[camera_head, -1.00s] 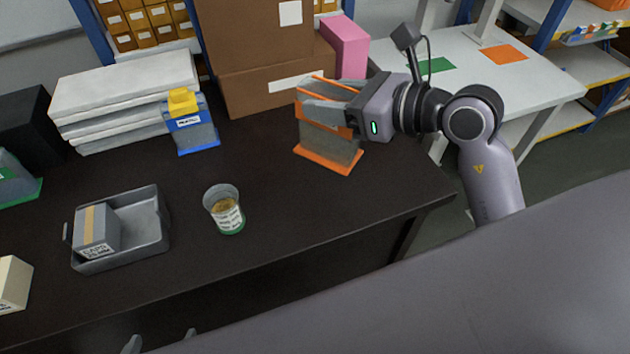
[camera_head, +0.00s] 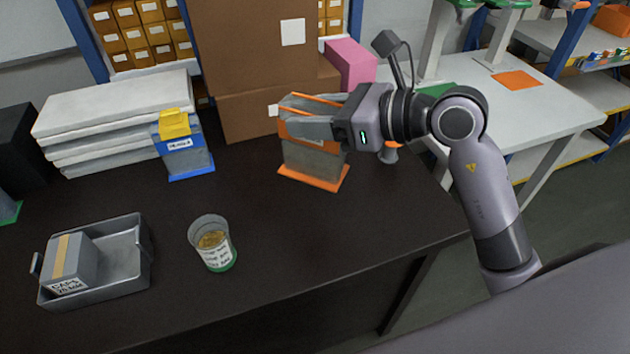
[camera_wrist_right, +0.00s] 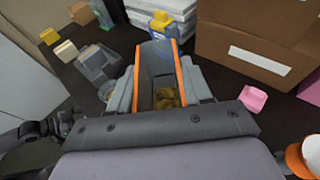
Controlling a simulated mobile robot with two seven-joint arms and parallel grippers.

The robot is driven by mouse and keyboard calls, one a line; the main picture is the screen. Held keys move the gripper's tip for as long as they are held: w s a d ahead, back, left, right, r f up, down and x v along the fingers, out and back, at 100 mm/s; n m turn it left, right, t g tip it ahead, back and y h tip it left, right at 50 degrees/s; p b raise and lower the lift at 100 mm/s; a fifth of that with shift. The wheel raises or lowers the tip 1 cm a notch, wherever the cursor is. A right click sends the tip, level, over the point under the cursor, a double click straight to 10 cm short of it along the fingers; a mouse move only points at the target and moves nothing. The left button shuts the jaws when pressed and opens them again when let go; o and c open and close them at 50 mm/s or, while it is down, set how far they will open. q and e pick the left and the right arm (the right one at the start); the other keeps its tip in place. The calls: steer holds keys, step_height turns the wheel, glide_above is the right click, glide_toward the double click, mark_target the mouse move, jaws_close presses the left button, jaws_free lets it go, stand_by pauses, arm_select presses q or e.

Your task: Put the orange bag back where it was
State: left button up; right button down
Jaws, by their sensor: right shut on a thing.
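The orange bag (camera_head: 312,160), a clear pouch with orange top edges and an orange base, is upright at the right part of the dark table. My right gripper (camera_head: 318,118) is shut on its upper part from the right. I cannot tell whether its base touches the table. In the right wrist view the bag (camera_wrist_right: 158,62) stands between the fingers, with brownish contents inside. My left gripper is outside the head view; dark jointed parts at the left of the wrist view may be my left arm, jaws unclear.
A blue bag with a yellow top (camera_head: 185,150) stands by white stacked slabs (camera_head: 115,120). A jar (camera_head: 213,243) and a grey tray (camera_head: 128,265) with a box are nearer. Brown cartons (camera_head: 250,110) stand behind. A white table (camera_head: 545,115) at right bears an orange sheet (camera_head: 517,80).

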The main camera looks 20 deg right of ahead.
mark_target(314, 156)
step_height(314, 156, down, 8)
steer(key=shift+r+b, duration=0.15)
steer(key=shift+b, duration=0.25)
step_height(314, 156, down, 5)
steer(key=shift+r+b, duration=0.1)
steer(key=shift+b, duration=0.25)
steer(key=shift+f, duration=0.25)
steer(key=shift+c, duration=2.4)
jaws_free()
steer(key=shift+r, duration=0.1)
